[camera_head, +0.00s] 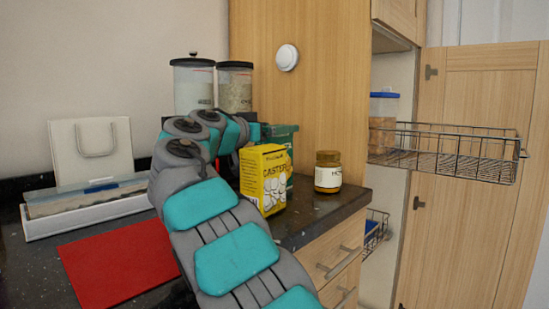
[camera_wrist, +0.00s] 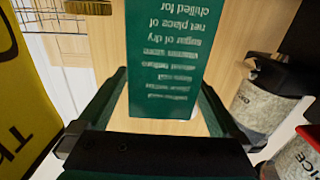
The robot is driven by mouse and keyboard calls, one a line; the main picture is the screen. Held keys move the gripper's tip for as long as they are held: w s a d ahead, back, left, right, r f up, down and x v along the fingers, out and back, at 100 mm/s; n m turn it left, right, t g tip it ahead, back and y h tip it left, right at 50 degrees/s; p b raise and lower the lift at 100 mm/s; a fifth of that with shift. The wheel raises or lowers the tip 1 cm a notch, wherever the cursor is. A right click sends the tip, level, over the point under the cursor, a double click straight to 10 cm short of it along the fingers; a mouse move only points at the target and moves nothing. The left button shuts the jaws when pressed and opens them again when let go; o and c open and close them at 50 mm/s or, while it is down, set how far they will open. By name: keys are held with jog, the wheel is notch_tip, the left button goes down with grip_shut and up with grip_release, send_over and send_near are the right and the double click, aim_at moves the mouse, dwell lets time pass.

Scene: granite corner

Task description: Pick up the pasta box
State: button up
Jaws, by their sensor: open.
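No box in view has a readable pasta label. A dark green box (camera_wrist: 165,50) with white text, upside down in the wrist view, stands between the spread fingers of my gripper (camera_wrist: 163,82). The gripper is open, and I cannot tell whether a finger touches the box. In the head view the green box (camera_head: 286,133) shows behind a yellow box (camera_head: 264,175) marked "CASTE…", partly hidden by it. My arm hides most of the gripper there. The yellow box also fills the left side of the wrist view (camera_wrist: 20,110).
Two lidded canisters (camera_head: 193,90) (camera_head: 235,88) stand behind my arm. A brown-lidded jar (camera_head: 328,178) is at the counter's right edge. A red mat (camera_head: 118,262) and a white tray (camera_head: 90,216) lie left. A wire basket (camera_head: 455,152) juts out from the open cupboard.

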jog(key=shift+c, duration=0.2)
grip_shut()
dwell(0.6)
